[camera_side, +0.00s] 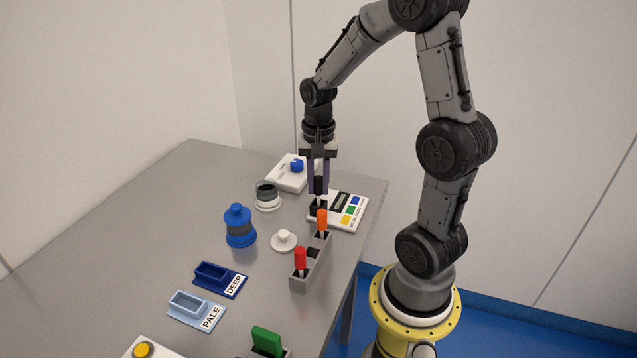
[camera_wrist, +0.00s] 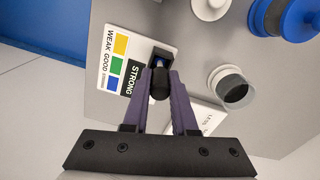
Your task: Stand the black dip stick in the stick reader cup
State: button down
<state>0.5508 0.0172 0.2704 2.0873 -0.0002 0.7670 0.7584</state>
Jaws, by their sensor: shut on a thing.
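The black dip stick (camera_side: 319,184) is upright between the purple fingers of my gripper (camera_side: 318,188), which is shut on its black handle. In the wrist view the handle (camera_wrist: 160,84) shows between the fingertips (camera_wrist: 161,76). The stick reader (camera_side: 347,211) is a white box with yellow, green and blue patches; its display (camera_wrist: 136,79) shows STRONG in the wrist view. Its dark cup (camera_side: 317,209) is directly below the handle, and the pale lower stick appears to reach into it. The stick's bottom end is hidden by the cup.
A grey rack (camera_side: 307,274) in front of the reader holds a red stick (camera_side: 300,258) and an orange stick (camera_side: 322,217). An open tub (camera_side: 267,195), a white lid (camera_side: 284,240), a blue tub (camera_side: 239,227) and a blue-knobbed white box (camera_side: 286,178) stand nearby. The table's left is clear.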

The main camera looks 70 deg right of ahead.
jog(key=shift+f, duration=0.1)
jog(key=c, duration=1.2)
grip_release()
jog(key=shift+f, duration=0.1)
jog(key=o, duration=0.5)
